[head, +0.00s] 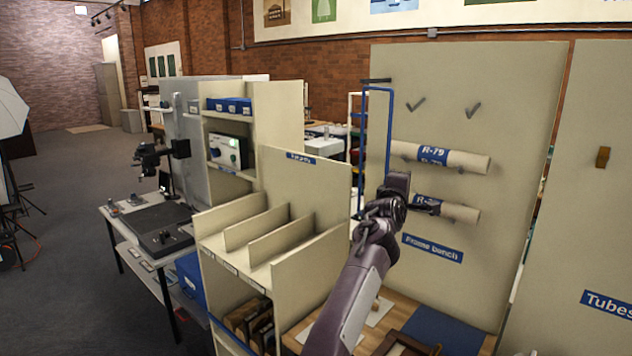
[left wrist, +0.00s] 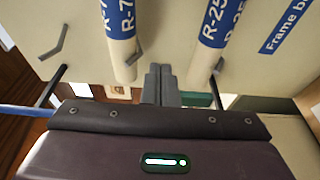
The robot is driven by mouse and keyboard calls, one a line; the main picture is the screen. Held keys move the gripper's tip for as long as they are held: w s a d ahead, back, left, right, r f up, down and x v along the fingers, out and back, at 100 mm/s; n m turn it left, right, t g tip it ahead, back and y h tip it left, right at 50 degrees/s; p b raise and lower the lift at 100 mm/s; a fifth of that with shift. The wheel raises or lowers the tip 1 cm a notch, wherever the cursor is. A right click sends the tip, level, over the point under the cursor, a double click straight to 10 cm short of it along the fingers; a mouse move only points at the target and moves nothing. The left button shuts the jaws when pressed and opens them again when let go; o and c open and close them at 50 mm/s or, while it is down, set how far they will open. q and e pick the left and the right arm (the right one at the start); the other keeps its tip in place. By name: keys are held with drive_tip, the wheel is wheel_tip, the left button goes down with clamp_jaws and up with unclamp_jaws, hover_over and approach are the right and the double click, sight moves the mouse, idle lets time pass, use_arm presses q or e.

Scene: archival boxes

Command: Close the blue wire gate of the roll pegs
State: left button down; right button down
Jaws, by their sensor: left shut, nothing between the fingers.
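The blue wire gate (head: 391,120) stands swung open at the left edge of the beige peg panel (head: 510,80), sticking out from it. A blue bar, seemingly part of it, shows at the left of the left wrist view (left wrist: 22,110). A white roll labelled R-79 (head: 468,162) and a lower roll (head: 462,212) rest on the panel's pegs; the lower one reads R-25 in the left wrist view (left wrist: 211,45). My left gripper (left wrist: 161,84) is shut and empty, near the rolls' left ends. In the head view my left gripper (head: 397,186) partly covers the lower roll. My right gripper is not in view.
Two empty pegs (head: 416,104) sit above the rolls. A beige divided shelf (head: 270,235) stands left of my arm. Below the panel is a wooden bench with a blue mat (head: 440,330). A second panel (head: 595,220) stands at right.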

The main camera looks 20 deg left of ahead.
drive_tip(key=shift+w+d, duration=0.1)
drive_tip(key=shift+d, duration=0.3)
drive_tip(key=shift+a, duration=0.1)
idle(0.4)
